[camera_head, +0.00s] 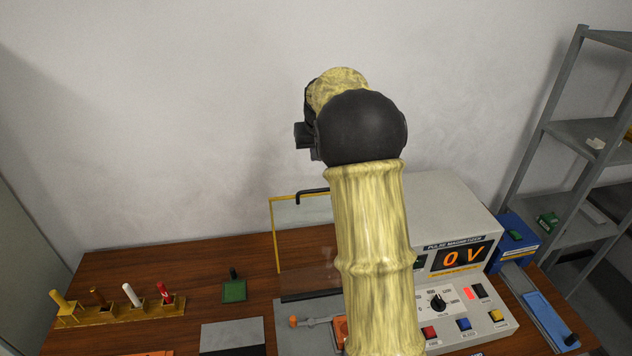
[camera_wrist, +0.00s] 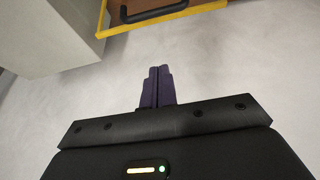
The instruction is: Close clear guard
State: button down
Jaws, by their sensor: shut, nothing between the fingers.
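The clear guard (camera_head: 300,211) has a yellow edge and a dark handle (camera_head: 312,191) along its top. It stands raised and upright beside the grey machine, and my arm hides its right part. In the wrist view the guard's yellow edge (camera_wrist: 180,14) and black handle (camera_wrist: 152,10) show at the top. My gripper (camera_wrist: 157,72) is shut and empty, with its fingertips a little apart from the yellow edge in the picture. In the head view my arm hides the fingers.
The pulse magnetizer (camera_head: 455,235) shows 0 V, with buttons and a knob in front. A yellow rack (camera_head: 110,314) with several handled tools stands at the left, and a green block (camera_head: 233,290) nearby. A blue box (camera_head: 512,245) and a grey shelf (camera_head: 580,130) are at the right.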

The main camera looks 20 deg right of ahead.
jog(key=p, duration=0.6)
send_over(316, 198)
jog(key=f, duration=0.9)
jog(key=shift+w, duration=0.3)
jog(key=shift+s+f, duration=0.25)
jog(key=shift+s, duration=0.05)
jog(key=shift+b, duration=0.45)
